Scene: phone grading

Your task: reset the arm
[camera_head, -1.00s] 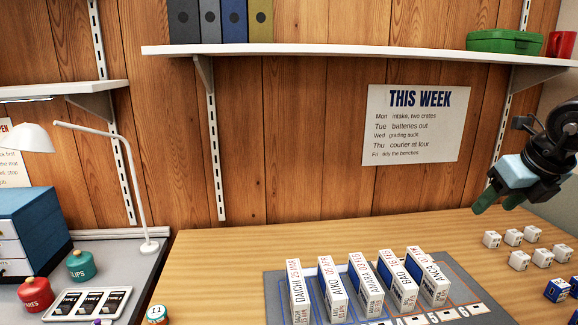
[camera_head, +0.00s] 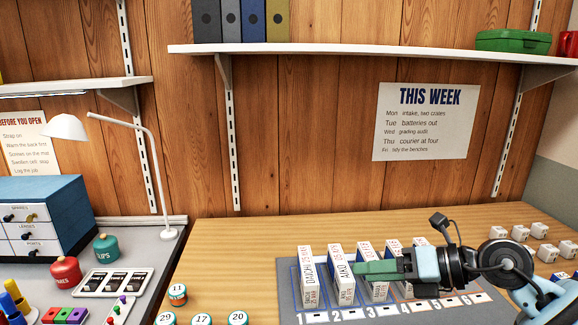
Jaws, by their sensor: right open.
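My right gripper (camera_head: 362,268) reaches in from the right, its green fingers pointing left at the row of boxes. It is open, and I see nothing held in it. Upright labelled phone boxes stand in a row on the grey numbered mat (camera_head: 291,311). The first box (camera_head: 308,276) reads DAICHI and stands at slot 1. The second box (camera_head: 341,274), reading AIKO, is at slot 2, close to the fingertips; I cannot tell if they touch. The gripper partly hides the boxes further right. My left gripper is not in view.
Several small white boxes (camera_head: 519,233) sit on the wooden bench (camera_head: 240,235) at the right. Numbered round lids (camera_head: 202,320) lie at the front left. A lamp (camera_head: 168,234), red and green pots and a blue drawer unit (camera_head: 40,215) stand on the left bench.

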